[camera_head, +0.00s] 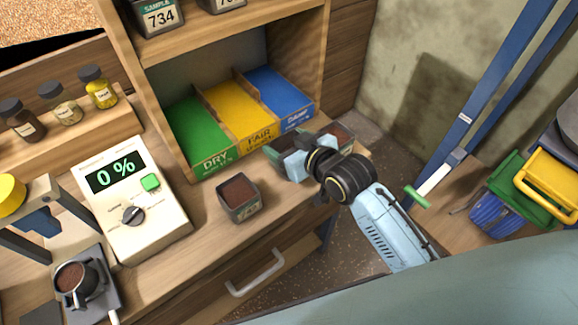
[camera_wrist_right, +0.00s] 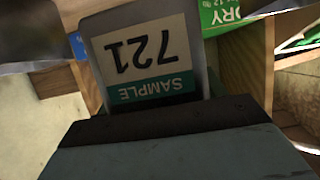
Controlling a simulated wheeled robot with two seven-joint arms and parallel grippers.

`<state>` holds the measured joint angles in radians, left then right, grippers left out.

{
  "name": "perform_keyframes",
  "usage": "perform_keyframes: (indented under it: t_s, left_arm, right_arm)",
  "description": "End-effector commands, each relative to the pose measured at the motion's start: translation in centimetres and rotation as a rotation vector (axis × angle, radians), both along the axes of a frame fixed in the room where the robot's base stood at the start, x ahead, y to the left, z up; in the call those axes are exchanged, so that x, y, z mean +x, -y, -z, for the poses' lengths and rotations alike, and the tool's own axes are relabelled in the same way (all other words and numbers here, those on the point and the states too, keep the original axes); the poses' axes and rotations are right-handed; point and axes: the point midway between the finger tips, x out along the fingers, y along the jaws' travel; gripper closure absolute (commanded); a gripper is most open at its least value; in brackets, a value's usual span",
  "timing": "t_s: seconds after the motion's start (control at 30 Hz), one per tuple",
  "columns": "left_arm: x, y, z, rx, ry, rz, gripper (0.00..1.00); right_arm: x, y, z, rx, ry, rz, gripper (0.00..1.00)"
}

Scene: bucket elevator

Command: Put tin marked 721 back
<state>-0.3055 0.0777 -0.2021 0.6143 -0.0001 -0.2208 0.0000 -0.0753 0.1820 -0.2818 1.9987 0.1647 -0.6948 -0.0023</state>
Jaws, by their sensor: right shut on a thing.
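The tin marked 721 (camera_wrist_right: 144,55) fills the middle of the right wrist view, its white and teal label upside down. My right gripper (camera_head: 289,158) is shut on it. In the head view the tin (camera_head: 274,150) is mostly hidden by the gripper, just in front of the sorting bays and over the right part of the bench. I cannot tell whether it touches the bench. The tins marked 734 (camera_head: 159,17) and one other (camera_head: 222,4) stand on the shelf above. My left gripper is not in view.
Green DRY (camera_head: 199,130), yellow FAIR (camera_head: 238,110) and blue DAMP (camera_head: 280,93) bays lie behind the gripper. An open tin of brown contents (camera_head: 239,198) stands on the bench, another (camera_head: 342,133) beyond my wrist. A meter (camera_head: 130,200) reads 0 %.

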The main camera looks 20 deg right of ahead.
Motion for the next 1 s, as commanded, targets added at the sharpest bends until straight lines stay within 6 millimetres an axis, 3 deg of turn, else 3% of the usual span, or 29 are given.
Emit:
perform_keyframes:
  t_s: [0.47,0.87,0.9,1.0]
  left_arm:
    - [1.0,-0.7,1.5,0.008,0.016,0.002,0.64]
    - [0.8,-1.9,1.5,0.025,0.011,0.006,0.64]
    - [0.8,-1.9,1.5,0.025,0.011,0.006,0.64]
    - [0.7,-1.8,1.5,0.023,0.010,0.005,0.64]
  right_arm:
    - [0.0,0.0,5.5,0.001,0.000,0.001,0.60]
    - [0.0,0.0,6.0,0.001,0.003,0.001,0.60]
    - [0.0,0.0,6.0,0.000,0.002,0.001,0.26]
    - [0.0,0.0,5.9,0.000,0.002,0.001,0.13]
